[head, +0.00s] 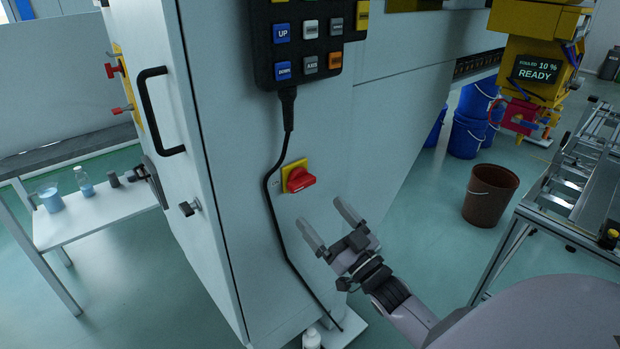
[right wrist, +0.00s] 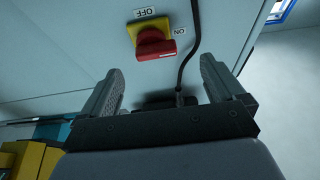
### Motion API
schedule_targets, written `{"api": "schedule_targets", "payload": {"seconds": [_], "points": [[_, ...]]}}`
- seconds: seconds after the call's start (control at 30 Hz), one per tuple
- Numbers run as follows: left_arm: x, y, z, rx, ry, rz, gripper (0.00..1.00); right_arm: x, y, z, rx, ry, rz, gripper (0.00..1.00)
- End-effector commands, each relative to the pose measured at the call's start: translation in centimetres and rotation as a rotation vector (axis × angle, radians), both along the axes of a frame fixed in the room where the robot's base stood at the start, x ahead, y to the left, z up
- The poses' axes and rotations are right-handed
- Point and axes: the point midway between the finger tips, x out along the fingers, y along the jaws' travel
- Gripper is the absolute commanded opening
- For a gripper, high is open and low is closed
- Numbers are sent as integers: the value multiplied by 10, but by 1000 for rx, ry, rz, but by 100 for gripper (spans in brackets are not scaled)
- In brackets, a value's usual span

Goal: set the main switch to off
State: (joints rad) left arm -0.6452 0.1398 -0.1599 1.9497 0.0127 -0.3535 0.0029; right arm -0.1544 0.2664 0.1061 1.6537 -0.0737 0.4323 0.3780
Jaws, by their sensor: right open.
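The main switch (head: 298,178) is a red rotary handle on a yellow plate on the pale cabinet's front. In the right wrist view the switch (right wrist: 155,42) has an OFF label (right wrist: 146,12) above it and an ON label (right wrist: 179,31) at its right. The red handle lies roughly level in that view, its right end near the ON side. My right gripper (head: 320,212) is open and empty, below and right of the switch. In the wrist view its fingers (right wrist: 160,66) are spread below the handle, apart from it. My left gripper is not in view.
A black cable (head: 268,215) hangs from the keypad pendant (head: 310,45) and runs close beside the switch. A black door handle (head: 148,110) juts from the cabinet's left face. A brown bucket (head: 490,195) and a metal frame table (head: 560,225) stand at the right.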

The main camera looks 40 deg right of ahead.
Motion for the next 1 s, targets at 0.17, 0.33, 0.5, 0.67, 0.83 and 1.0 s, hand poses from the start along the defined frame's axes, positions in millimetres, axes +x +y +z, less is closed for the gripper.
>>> {"api": "schedule_targets", "payload": {"seconds": [0.17,0.33,0.5,0.67,0.83,1.0], "points": [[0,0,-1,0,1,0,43,6,-5,10,3,-38,3,96],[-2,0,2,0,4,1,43,24,-3,19,1,-38,4,96],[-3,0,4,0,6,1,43,46,-1,28,3,-38,3,96],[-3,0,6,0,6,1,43,61,0,33,3,-35,3,96],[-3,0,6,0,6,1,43,68,1,35,2,-33,3,96],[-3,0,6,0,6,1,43,69,1,35,2,-33,3,96]]}}
